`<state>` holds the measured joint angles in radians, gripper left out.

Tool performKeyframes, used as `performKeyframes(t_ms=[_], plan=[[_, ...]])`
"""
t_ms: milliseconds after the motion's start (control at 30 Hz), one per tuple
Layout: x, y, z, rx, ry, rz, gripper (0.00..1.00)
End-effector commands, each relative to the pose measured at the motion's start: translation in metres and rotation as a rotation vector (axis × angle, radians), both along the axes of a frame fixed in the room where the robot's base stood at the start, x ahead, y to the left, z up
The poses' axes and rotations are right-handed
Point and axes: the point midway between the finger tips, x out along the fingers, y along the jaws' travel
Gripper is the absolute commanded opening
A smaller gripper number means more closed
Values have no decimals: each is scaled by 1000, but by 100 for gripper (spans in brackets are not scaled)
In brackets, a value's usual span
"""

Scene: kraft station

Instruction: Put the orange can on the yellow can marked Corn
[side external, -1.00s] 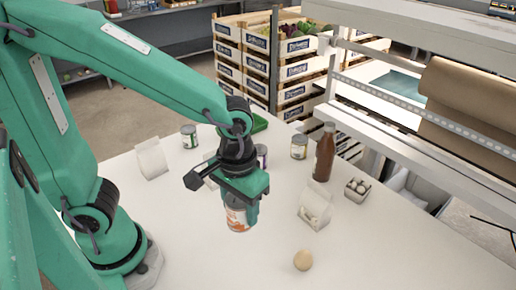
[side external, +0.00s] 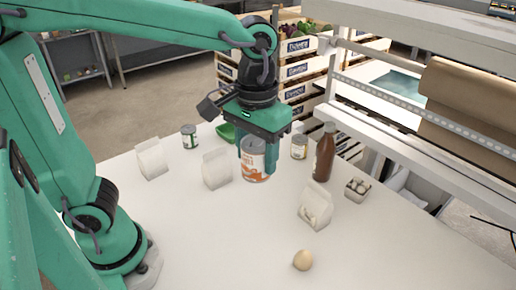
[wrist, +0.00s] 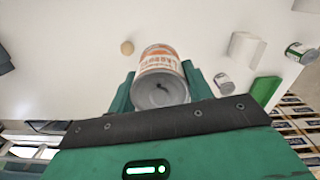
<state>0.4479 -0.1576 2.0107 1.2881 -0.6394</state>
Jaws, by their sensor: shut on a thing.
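My gripper (side external: 257,165) is shut on the orange can (side external: 254,160), which has a white and orange label. It holds the can upright, above the table. In the wrist view the can (wrist: 161,72) sits between the two fingers (wrist: 160,88), its grey end facing the camera. A small can with a pale yellowish label (side external: 299,146) stands behind and right of the held can, near the brown bottle; its marking is too small to read, so I cannot confirm it is the Corn can.

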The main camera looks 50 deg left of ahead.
Motion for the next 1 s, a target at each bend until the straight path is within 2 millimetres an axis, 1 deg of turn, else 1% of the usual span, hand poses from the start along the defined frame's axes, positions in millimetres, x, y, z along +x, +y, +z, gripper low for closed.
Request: performKeyframes(t_ms=[267, 467, 600, 767, 1000], plan=[[57, 3, 16, 1, 1, -1, 24], [102, 11, 25, 0, 0, -5, 24], [132, 20, 29, 0, 1, -7, 24], [166, 33, 30, 0, 1, -10, 24], [214, 59, 28, 0, 1, -15, 24]])
